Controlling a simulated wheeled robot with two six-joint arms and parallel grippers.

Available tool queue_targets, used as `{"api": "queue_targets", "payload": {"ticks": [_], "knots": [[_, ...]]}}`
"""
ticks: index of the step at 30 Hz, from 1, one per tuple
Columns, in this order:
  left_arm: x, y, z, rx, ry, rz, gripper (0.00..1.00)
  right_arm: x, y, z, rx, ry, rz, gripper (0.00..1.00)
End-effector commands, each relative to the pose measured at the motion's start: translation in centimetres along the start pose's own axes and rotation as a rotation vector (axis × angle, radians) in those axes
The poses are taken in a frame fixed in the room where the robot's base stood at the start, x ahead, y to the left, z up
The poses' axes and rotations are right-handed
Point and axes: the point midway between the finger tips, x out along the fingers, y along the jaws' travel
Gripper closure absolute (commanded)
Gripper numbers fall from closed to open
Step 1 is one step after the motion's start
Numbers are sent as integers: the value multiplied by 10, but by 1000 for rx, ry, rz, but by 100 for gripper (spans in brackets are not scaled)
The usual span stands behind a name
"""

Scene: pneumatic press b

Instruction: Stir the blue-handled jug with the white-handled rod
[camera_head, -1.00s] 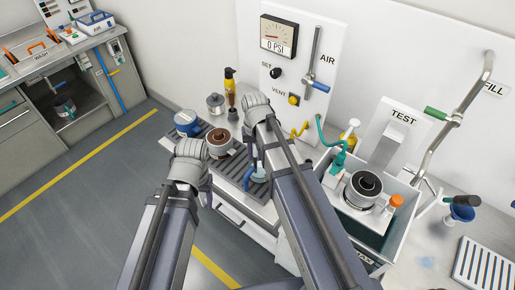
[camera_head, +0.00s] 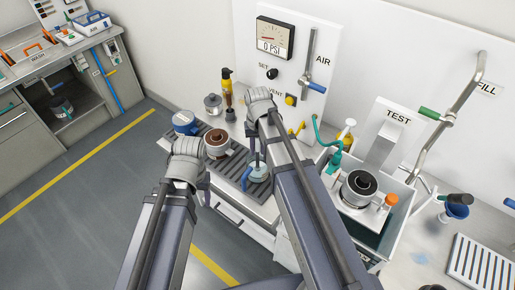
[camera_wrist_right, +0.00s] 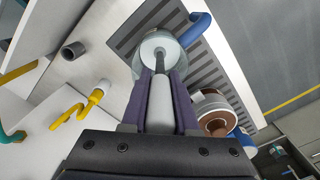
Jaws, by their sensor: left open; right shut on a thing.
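The jug (camera_head: 258,173) stands on the dark ribbed mat in front of my right gripper in the head view. In the right wrist view the clear jug (camera_wrist_right: 137,60) shows its blue handle (camera_wrist_right: 199,30). My right gripper (camera_wrist_right: 163,82) is shut on the white handle of the rod (camera_wrist_right: 159,112). The thin grey shaft runs from the handle to the jug's mouth; its tip depth is hard to tell. In the head view, my right gripper (camera_head: 258,125) is over the jug. My left gripper (camera_head: 187,172) is open near the mat's left side; its fingertips are largely hidden.
A brown-topped pot (camera_head: 217,143) and a blue-lidded container (camera_head: 185,123) stand near my left gripper. A metal canister (camera_head: 213,104) and a yellow bottle (camera_head: 227,80) are behind. Yellow fittings (camera_wrist_right: 66,115) and the test tank (camera_head: 398,200) lie to the right side.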

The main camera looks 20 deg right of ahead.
Motion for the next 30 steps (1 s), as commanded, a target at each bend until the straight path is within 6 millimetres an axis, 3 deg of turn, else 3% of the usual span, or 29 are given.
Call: {"api": "queue_targets", "payload": {"ticks": [30], "knots": [[-82, -8, 5, 1, 0, 0, 37, -82, 0, 0, 0, 0, 0, 100]]}}
